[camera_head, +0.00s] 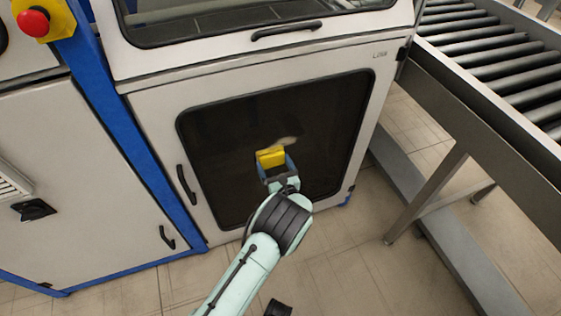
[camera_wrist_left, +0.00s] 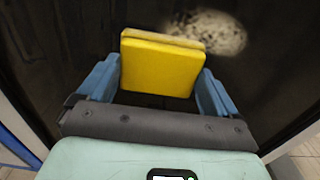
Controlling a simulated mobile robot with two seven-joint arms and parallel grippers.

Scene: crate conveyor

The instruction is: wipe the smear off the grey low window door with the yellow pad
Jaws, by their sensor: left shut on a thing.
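The low window door (camera_head: 155,118) has a pale grey frame, a dark pane and a "LOW" label at its upper right corner. It looks shut. A pale smear (camera_head: 288,141) lies on the pane, just above and right of the yellow pad (camera_head: 270,157). My left gripper (camera_head: 273,168) is shut on the pad in front of the pane. In the left wrist view the pad (camera_wrist_left: 160,68) sits between the blue fingers of the gripper (camera_wrist_left: 158,88), and the speckled smear (camera_wrist_left: 208,32) shows past its upper right edge, partly hidden. I cannot tell whether the pad touches the pane.
A black door handle (camera_head: 187,185) is on the door's left side. An upper window with its own handle (camera_head: 286,30) is above. A blue post (camera_head: 125,125) stands at left, with a red stop button (camera_head: 33,22). A roller conveyor (camera_head: 490,60) with metal legs stands at right.

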